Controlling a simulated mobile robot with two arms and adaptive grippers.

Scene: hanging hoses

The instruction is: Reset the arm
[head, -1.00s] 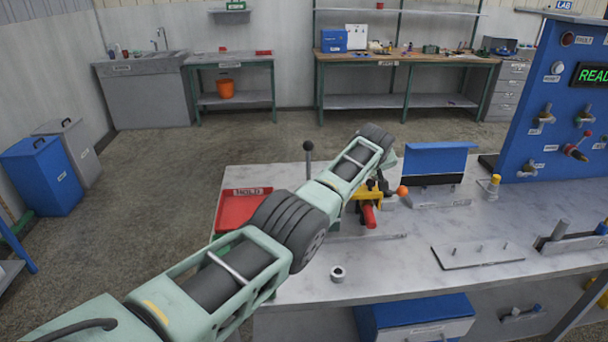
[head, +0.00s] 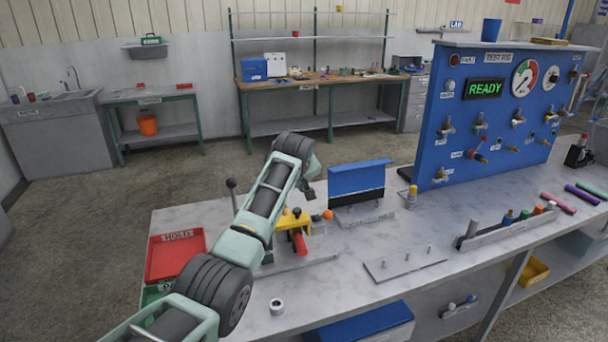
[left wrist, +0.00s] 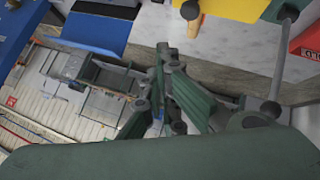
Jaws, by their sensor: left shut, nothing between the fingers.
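My left arm comes in from the bottom left of the head view and reaches up over the workbench (head: 360,255). My left gripper (head: 309,189) shows small and dark past the last wrist joint, partly hidden by the arm. In the left wrist view the gripper (left wrist: 166,62) is shut and holds nothing. Its green finger pads and dark linkages fill the middle of that view. My right gripper is not in view.
Under and beside the arm are a red HOLD tray (head: 176,258), a yellow and red clamp (head: 297,235) and a blue-backed stand (head: 360,180). A metal ring (head: 276,306) lies near the front edge. The blue test rig (head: 490,120) with a READY display stands at the right.

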